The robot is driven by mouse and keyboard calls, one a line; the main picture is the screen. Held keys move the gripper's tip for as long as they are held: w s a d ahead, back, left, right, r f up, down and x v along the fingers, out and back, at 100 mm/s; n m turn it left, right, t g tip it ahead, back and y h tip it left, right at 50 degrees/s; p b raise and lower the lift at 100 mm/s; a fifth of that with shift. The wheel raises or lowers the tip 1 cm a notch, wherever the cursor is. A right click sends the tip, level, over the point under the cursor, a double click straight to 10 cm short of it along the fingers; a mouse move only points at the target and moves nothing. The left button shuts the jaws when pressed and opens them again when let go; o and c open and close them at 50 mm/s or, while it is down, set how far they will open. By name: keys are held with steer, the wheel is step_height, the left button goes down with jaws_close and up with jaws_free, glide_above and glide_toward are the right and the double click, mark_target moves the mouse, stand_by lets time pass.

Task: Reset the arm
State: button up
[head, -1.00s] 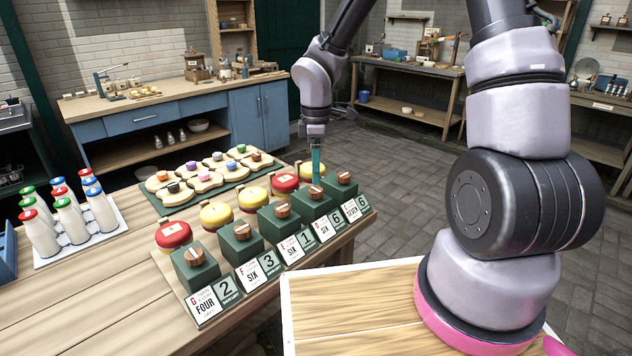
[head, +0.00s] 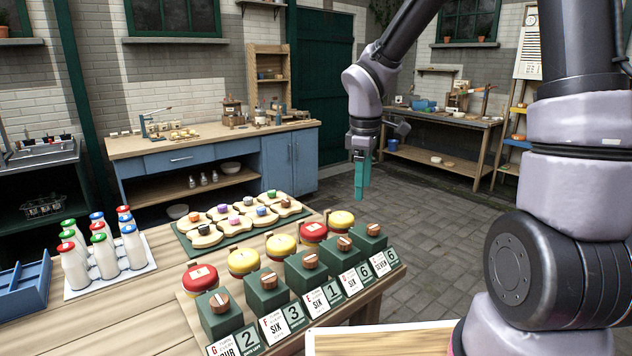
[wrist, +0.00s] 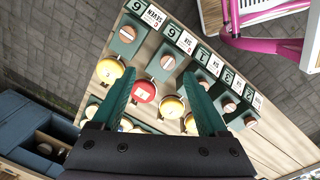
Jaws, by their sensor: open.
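My gripper (head: 361,178) hangs from my arm above the far right end of the wooden table, higher than the row of green blocks. In the wrist view my gripper (wrist: 172,100) points down with its two green fingers wide apart and nothing held between them. Red and yellow round pieces (wrist: 144,91) and green blocks with wooden knobs (wrist: 167,62) show below and beyond the fingers. In the head view the fingers overlap, so the gap does not show there.
The green blocks (head: 303,271) stand behind number cards (head: 315,302) on the table. Cream pieces with coloured knobs (head: 240,222) lie on a green mat behind. Milk bottles (head: 103,255) stand on a white tray at left. A blue-fronted bench (head: 205,160) is behind; paved floor is open at right.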

steer(key=s+d+r+m+t+y, duration=0.1)
steer(key=s+d+r+m+t, duration=0.2)
steer(key=s+d+r+m, duration=0.2)
steer(key=s+d+r+m+t+y, duration=0.1)
steer(key=s+d+r+m+t, duration=0.2)
steer(key=s+r+m, duration=0.6)
step_height(320, 180, up, 5)
steer(key=d+m, duration=0.2)
steer(key=m, duration=0.1)
steer(key=shift+s+d, duration=0.35)
stand_by(0.5)
